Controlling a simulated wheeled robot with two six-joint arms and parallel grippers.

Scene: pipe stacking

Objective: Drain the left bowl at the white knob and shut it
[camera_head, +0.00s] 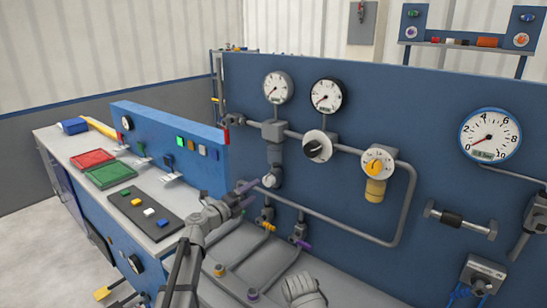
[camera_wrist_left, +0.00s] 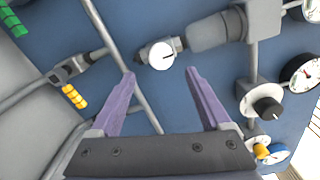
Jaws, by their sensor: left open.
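The left bowl (camera_head: 275,155) is a grey cylinder hanging under a pipe block on the blue panel, and it also shows in the left wrist view (camera_wrist_left: 215,32). The white knob (camera_head: 271,180) is at its lower end. In the left wrist view the round white knob (camera_wrist_left: 161,55) has a dark mark and appears just beyond the gap between my fingertips. My left gripper (camera_head: 252,190) is open and empty, with purple fingers, left of and slightly below the knob; the wrist view shows both fingers (camera_wrist_left: 160,76). I cannot see my right gripper.
An amber bowl (camera_head: 375,190) hangs under a yellow knob (camera_head: 375,166). A black knob (camera_head: 317,147) sits between the bowls. A grey pipe (camera_head: 330,229) crosses below. Yellow (camera_head: 267,226) and purple (camera_head: 304,244) valve handles are lower down. A bench with trays (camera_head: 110,174) stands left.

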